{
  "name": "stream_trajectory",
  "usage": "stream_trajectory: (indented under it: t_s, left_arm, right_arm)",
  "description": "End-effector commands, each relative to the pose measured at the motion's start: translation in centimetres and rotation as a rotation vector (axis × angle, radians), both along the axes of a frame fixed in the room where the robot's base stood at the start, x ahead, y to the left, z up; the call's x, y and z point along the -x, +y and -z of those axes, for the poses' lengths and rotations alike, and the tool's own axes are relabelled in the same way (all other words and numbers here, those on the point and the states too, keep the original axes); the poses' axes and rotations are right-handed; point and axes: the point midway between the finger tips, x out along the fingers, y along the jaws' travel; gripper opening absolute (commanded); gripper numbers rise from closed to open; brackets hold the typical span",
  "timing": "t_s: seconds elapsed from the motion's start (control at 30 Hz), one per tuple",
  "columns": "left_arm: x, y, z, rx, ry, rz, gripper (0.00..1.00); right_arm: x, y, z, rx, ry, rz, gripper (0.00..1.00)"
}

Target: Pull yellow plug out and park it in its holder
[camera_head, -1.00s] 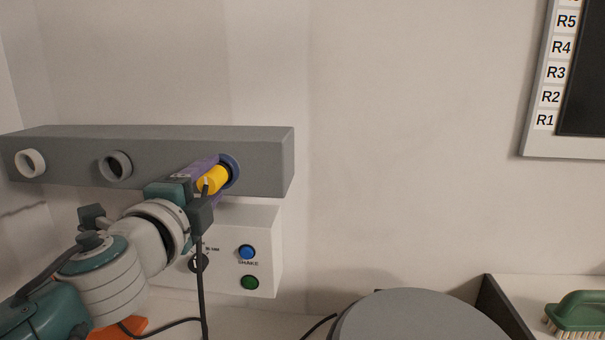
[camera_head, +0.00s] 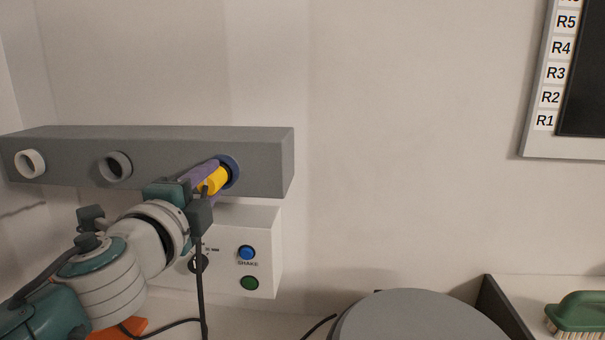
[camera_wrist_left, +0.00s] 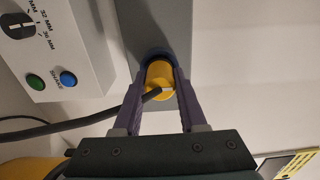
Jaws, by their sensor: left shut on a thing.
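The yellow plug (camera_head: 214,180) sits at a blue-ringed socket (camera_head: 231,171) at the right end of a grey rail (camera_head: 265,162). My left gripper (camera_head: 209,177) is shut on the plug, one purple finger on each side. In the left wrist view the plug (camera_wrist_left: 160,80) lies between the purple fingertips (camera_wrist_left: 159,88), against the blue ring (camera_wrist_left: 157,55). A dark cable (camera_wrist_left: 110,112) leaves the plug's back end. How deep the plug sits in the socket is hidden. My right gripper is not in view.
A white control box (camera_head: 240,275) with a blue button (camera_head: 246,252), a green button (camera_head: 249,283) and a knob is below the rail. The cable (camera_head: 201,285) hangs in front of it. A grey round lid (camera_head: 425,318) and a green brush (camera_head: 580,312) are at right.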

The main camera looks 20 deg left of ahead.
Motion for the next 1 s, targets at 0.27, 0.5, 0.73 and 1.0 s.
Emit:
stream_trajectory:
  t_s: [0.27, 0.5, 0.73, 1.0]
  left_arm:
    - [0.9, -0.2, 0.0, 0.0, 0.0, 0.0, 0.0]
    - [1.7, -0.4, 0.0, 0.0, 0.0, 0.0, 0.0]
    - [2.4, -0.6, 0.0, 0.0, 0.0, 0.0, 0.0]
    - [3.3, -0.8, 0.0, 0.0, 0.001, 0.0, 0.0]
  right_arm:
    - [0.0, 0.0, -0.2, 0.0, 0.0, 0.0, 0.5]
    - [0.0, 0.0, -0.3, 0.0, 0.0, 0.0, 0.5]
    - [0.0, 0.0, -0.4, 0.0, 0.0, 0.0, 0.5]
    - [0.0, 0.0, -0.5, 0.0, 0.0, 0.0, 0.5]
